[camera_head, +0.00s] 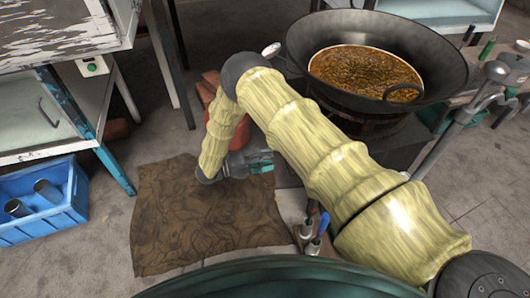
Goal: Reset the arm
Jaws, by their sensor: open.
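My arm, in a yellowish sleeve, reaches from the lower right up to the middle of the head view and bends down at its elbow. My gripper (262,162) is at its end, with greenish fingers pointing right. It is open, and I see nothing between the fingers. It is above or beside the right edge of a brown cloth (165,225) on the floor; its height is hard to tell.
A large dark wok (440,50) with brown liquid (365,72) stands on a burner behind my arm. A red object (254,133) is partly hidden behind my forearm. A blue crate (40,225) with metal cylinders is at left, by a worn table (60,30). Floor between crate and cloth is clear.

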